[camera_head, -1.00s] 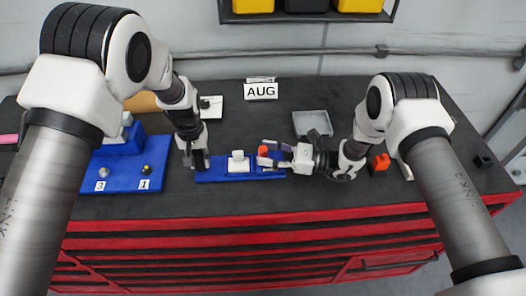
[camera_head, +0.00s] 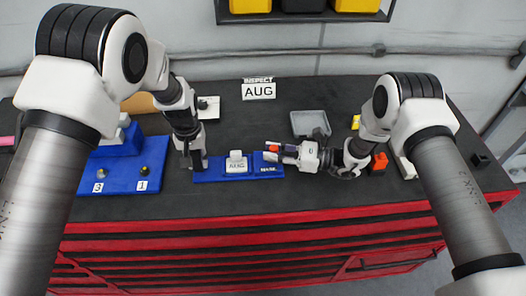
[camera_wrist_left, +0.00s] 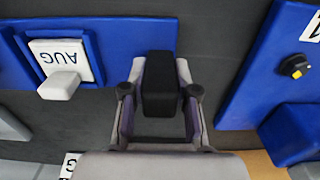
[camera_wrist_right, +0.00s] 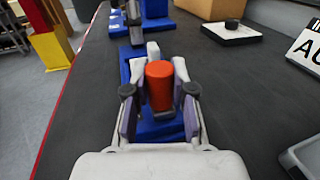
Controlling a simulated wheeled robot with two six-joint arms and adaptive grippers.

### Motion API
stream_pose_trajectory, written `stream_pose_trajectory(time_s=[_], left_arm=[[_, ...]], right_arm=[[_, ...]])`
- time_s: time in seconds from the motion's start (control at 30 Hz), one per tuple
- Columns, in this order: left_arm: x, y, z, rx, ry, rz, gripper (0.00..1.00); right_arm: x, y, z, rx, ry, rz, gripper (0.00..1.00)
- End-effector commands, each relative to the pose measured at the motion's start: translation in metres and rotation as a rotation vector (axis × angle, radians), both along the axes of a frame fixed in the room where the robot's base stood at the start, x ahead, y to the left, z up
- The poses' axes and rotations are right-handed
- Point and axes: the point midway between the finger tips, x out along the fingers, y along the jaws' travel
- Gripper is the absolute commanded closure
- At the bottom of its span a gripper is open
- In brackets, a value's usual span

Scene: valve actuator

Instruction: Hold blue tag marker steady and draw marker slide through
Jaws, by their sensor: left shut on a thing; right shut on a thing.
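The blue tag marker (camera_head: 211,173) lies flat on the dark bench top. A white block (camera_head: 237,156) and a white plate lettered AUG show at its middle; the left wrist view shows the plate (camera_wrist_left: 82,52) too. My left gripper (camera_head: 198,163) is shut on a black block (camera_wrist_left: 160,85) at the marker's left end. My right gripper (camera_head: 272,151) is shut on an orange-red knob (camera_wrist_right: 160,85) at the marker's right end, above its blue base. Whether the knob is joined to a slide underneath is hidden by the fingers.
A blue stand (camera_head: 125,182) with numbered posts is to the left. An AUG sign (camera_head: 258,91) and a grey tray (camera_head: 310,123) stand behind. A red-orange block (camera_head: 379,162) is right of my right gripper. The bench's front edge is close in front.

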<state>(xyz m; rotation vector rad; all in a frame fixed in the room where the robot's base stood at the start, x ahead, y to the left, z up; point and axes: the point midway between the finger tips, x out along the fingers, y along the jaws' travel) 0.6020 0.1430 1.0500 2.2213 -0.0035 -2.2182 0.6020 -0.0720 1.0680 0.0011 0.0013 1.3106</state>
Motion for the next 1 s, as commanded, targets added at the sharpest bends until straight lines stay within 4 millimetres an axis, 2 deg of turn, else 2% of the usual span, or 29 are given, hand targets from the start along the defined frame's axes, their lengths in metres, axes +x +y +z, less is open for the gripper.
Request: stream_pose_trajectory(time_s=[0.27, 0.3, 0.33, 0.37, 0.63, 0.73, 0.87, 1.0], left_arm=[[-0.001, 0.000, 0.000, 0.001, 0.002, -0.001, 1.00], [-0.001, 0.000, 0.000, 0.001, 0.002, -0.001, 1.00], [-0.001, 0.000, 0.000, 0.001, 0.002, -0.001, 1.00], [-0.001, 0.000, 0.000, 0.001, 0.002, -0.001, 1.00], [0.000, 0.000, 0.000, 0.000, 0.001, -0.001, 1.00], [0.000, 0.000, 0.000, 0.000, 0.001, -0.001, 1.00], [0.000, 0.000, 0.000, 0.000, 0.001, 0.000, 1.00], [0.000, 0.000, 0.000, 0.000, 0.001, 0.000, 1.00]], right_arm=[[0.000, -0.003, 0.000, 0.000, 0.000, -0.001, 1.00], [0.000, -0.003, 0.000, 0.000, 0.000, -0.001, 0.65], [0.000, -0.003, 0.000, 0.000, 0.000, -0.001, 0.55], [0.000, -0.003, 0.000, 0.000, 0.000, -0.001, 0.49], [0.000, -0.003, 0.000, 0.000, 0.000, 0.000, 0.49], [0.001, -0.003, 0.007, 0.000, -0.001, 0.000, 0.49], [0.001, -0.003, 0.030, 0.000, -0.003, 0.000, 0.49], [0.001, -0.003, 0.064, -0.001, -0.003, -0.001, 0.49]])
